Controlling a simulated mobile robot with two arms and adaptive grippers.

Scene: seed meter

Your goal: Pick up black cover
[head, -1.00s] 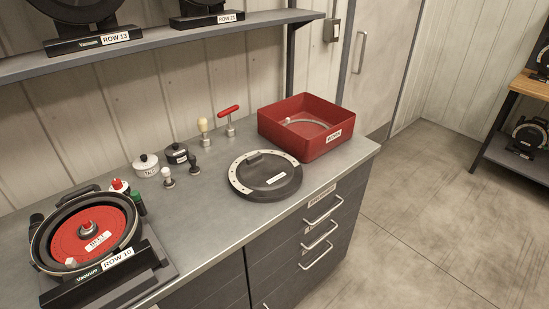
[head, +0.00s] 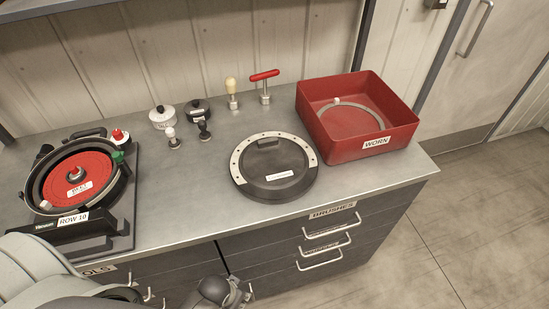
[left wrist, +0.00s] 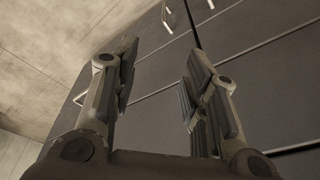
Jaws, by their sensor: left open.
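The black cover (head: 275,174) lies flat on the grey worktop, right of centre in the head view. It is a round black disc with a pale dotted ring along its upper left edge, a raised black block near the back and a white label. My left gripper (head: 238,291) is low at the bottom of the head view, in front of the drawers and below the cover. In the left wrist view its two fingers (left wrist: 160,85) are apart with nothing between them, facing the dark drawer fronts. My right gripper is not in view.
A red WORN bin (head: 345,143) holding a ring stands right of the cover. Small knobbed tools and pots (head: 185,115) stand behind left. A red-disc seed meter (head: 85,180) sits at the left. Worktop (head: 190,200) left of the cover is clear. Drawer handles (head: 325,240) stick out below.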

